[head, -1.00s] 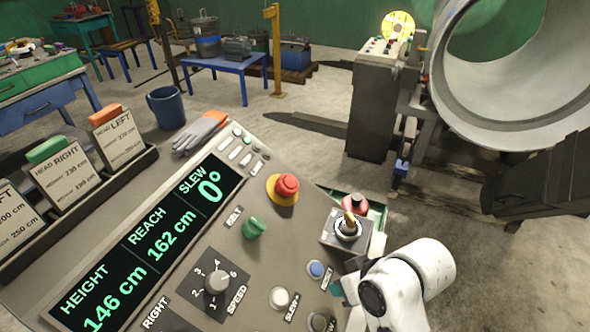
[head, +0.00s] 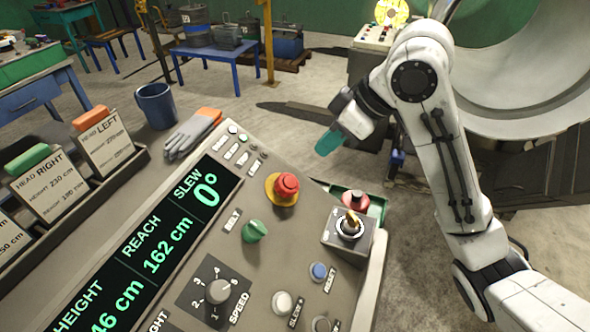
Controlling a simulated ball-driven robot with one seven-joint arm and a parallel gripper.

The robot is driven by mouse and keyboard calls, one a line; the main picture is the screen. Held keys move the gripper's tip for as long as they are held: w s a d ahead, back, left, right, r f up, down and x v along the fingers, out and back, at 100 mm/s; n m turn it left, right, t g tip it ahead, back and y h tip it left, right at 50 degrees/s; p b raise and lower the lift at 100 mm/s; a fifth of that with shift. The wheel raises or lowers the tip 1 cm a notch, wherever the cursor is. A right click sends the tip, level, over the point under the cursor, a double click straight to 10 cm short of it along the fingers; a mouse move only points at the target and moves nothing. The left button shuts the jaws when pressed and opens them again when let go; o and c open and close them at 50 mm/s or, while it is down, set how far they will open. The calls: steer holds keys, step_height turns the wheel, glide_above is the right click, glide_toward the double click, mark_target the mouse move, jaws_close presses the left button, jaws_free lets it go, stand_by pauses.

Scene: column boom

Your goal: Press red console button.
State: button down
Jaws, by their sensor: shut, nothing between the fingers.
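A red mushroom-shaped button (head: 286,186) stands on a yellow base near the top right of the tilted grey console (head: 262,290). My gripper (head: 328,143), with teal fingertips, is shut and empty. In the picture it is above and to the right of the red button, apart from it and pointing down-left. A second red knob (head: 355,199) shows beyond the console's right edge, partly hidden by the joystick box.
The joystick box (head: 347,232) stands up at the console's right edge. A green knob (head: 255,231), blue button (head: 319,270) and speed dial (head: 220,291) lie nearby. Grey gloves (head: 192,134) rest at the far edge. A large pale cylinder (head: 520,120) stands at right.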

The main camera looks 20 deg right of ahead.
steer(key=shift+w+d+r, duration=0.1)
steer(key=shift+d+r, duration=0.35)
steer(key=shift+d, duration=0.05)
steer(key=b, duration=0.4)
glide_toward(290, 181)
steer(key=x, duration=0.5)
steer(key=shift+a+f, duration=0.15)
steer(key=shift+w+a+f+p, duration=0.25)
steer(key=shift+w+f+p, duration=0.1)
steer(key=shift+f, duration=0.25)
